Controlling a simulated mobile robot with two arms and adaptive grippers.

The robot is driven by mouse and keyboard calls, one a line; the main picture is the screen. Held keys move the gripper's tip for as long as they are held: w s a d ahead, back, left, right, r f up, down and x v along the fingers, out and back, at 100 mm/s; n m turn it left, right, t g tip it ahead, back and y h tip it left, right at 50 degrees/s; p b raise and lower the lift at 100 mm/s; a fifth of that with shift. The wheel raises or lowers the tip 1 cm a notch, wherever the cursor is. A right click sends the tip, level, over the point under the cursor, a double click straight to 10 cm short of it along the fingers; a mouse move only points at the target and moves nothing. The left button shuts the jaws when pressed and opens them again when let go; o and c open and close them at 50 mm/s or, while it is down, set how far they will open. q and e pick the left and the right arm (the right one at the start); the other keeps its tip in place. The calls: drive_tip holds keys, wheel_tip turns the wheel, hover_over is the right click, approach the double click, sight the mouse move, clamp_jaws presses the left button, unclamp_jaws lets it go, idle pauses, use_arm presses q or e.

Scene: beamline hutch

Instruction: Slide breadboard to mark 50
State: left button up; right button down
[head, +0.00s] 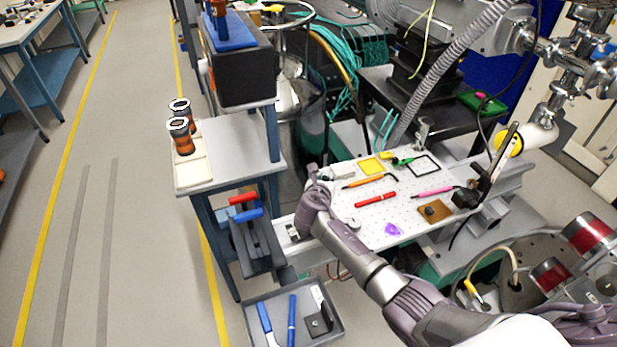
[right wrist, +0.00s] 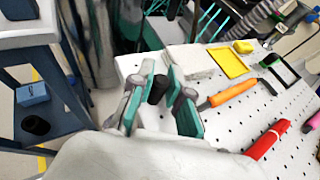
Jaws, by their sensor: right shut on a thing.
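The breadboard (head: 376,215) is a white plate with a grid of holes, in the middle of the head view. Its left part also fills the right of the right wrist view (right wrist: 232,120). My right gripper (head: 315,177) is at the board's left end, partly hidden by my own wrist. In the right wrist view its teal-padded fingers (right wrist: 158,92) are shut on a small black knob (right wrist: 158,88) by the board's edge. I cannot make out a scale or the mark 50. My left gripper is not in view.
On the board lie a red marker (head: 375,199), an orange-handled tool (head: 364,182), a pink tool (head: 433,192), a yellow square (head: 371,166) and a purple piece (head: 393,230). A grey table (head: 240,150) stands left, with a tray (head: 258,312) below. Floor is clear at far left.

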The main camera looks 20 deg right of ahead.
drive_tip(key=shift+d+r, duration=0.1)
drive_tip(key=shift+d, duration=0.1)
drive_tip(key=c, duration=1.1)
unclamp_jaws()
drive_tip(key=shift+d, duration=0.25)
drive_tip(key=shift+a, duration=0.15)
drive_tip(key=shift+s+a, duration=0.25)
drive_tip(key=shift+s, duration=0.05)
drive_tip(key=v, duration=1.1)
drive_tip(key=shift+s+r, duration=0.1)
drive_tip(key=shift+s, duration=0.05)
